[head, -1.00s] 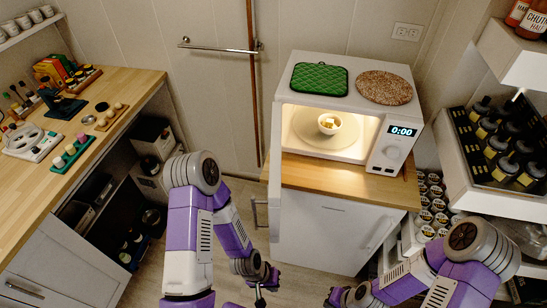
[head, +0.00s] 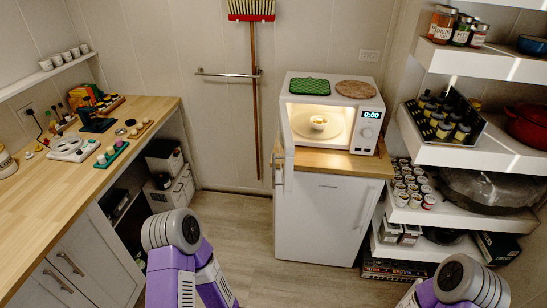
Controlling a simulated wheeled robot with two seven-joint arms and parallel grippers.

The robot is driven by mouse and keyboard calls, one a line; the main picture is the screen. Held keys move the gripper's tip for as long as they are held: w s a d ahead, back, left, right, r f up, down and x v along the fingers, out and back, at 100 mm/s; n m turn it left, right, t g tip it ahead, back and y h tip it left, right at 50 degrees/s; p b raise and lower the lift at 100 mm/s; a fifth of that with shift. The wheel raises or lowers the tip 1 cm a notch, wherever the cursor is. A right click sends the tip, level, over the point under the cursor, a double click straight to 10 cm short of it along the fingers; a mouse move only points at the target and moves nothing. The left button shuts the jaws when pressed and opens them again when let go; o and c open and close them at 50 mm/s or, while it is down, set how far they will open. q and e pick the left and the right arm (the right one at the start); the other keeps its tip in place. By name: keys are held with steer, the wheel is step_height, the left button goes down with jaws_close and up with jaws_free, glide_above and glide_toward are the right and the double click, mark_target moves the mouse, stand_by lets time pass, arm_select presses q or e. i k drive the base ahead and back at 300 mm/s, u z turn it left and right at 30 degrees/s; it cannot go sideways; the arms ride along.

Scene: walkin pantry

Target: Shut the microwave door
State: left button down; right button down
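The white microwave (head: 368,104) stands on a wooden-topped white cabinet at the back. Its lit cavity is open, and a small bowl with yellowish food (head: 318,122) sits on the turntable inside. The display reads 0:00. The microwave door (head: 286,133) is swung open at the left side, seen nearly edge-on, with its handle (head: 278,168) hanging toward me. Both my arms show only as upper links at the bottom edge, well short of the microwave. Neither gripper is in the picture.
A green quilted pot holder (head: 309,86) and a round cork mat (head: 356,89) lie on the microwave. A wooden counter (head: 40,190) runs along the left, and loaded white shelves (head: 468,153) stand at the right. The floor (head: 235,225) before the cabinet is clear.

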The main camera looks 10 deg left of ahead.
mark_target(286, 145)
steer(key=u, duration=0.65)
steer(key=i, duration=1.4)
steer(key=z, duration=0.5)
